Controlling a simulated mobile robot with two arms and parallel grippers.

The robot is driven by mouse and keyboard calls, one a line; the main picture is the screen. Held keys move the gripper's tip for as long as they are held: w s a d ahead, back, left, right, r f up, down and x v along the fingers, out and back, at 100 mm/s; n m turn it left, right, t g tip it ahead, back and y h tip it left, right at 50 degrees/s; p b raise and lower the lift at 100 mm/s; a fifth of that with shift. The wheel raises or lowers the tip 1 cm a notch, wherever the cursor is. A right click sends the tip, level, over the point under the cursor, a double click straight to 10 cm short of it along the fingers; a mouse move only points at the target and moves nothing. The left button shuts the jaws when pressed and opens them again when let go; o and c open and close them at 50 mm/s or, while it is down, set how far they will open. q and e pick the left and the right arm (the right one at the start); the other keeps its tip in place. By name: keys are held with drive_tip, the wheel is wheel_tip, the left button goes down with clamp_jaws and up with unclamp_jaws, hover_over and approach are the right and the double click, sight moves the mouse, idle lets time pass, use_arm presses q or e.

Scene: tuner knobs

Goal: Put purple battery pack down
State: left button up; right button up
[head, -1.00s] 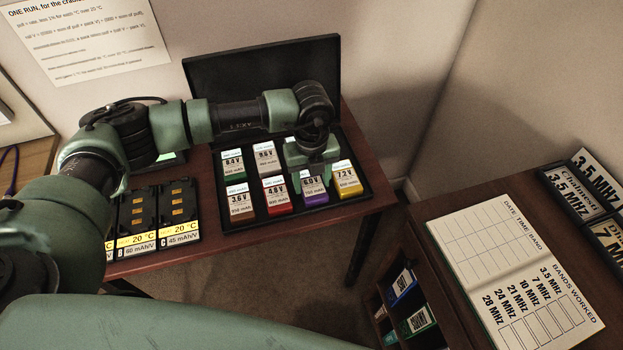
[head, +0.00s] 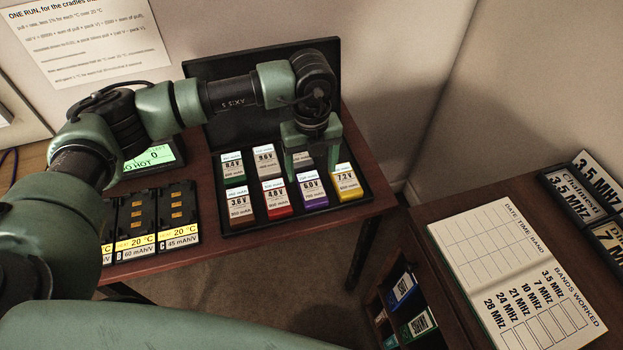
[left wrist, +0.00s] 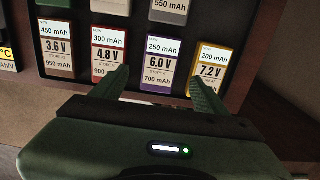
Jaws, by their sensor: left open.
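The purple battery pack (head: 311,194), labelled 6.0 V, sits in the front row of the open black case (head: 240,226), between the red 4.8 V pack (head: 277,199) and the yellow 7.2 V pack (head: 346,183). My left gripper (head: 312,174) is open and empty above and behind it, fingers pointing down. In the left wrist view the purple pack (left wrist: 161,64) lies between and beyond the two spread fingertips (left wrist: 158,80), apart from them. My right gripper is not in view.
A brown 3.6 V pack (head: 239,207) and several back-row packs share the case, whose lid (head: 215,85) stands open behind. Cradles (head: 178,215) and a lit display (head: 157,156) are to the left. A logbook (head: 513,270) lies on the right desk.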

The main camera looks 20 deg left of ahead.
sight(312, 187)
use_arm(q)
wheel_tip(312, 187, up, 5)
drive_tip(key=shift+r, duration=0.2)
idle(0.5)
idle(0.6)
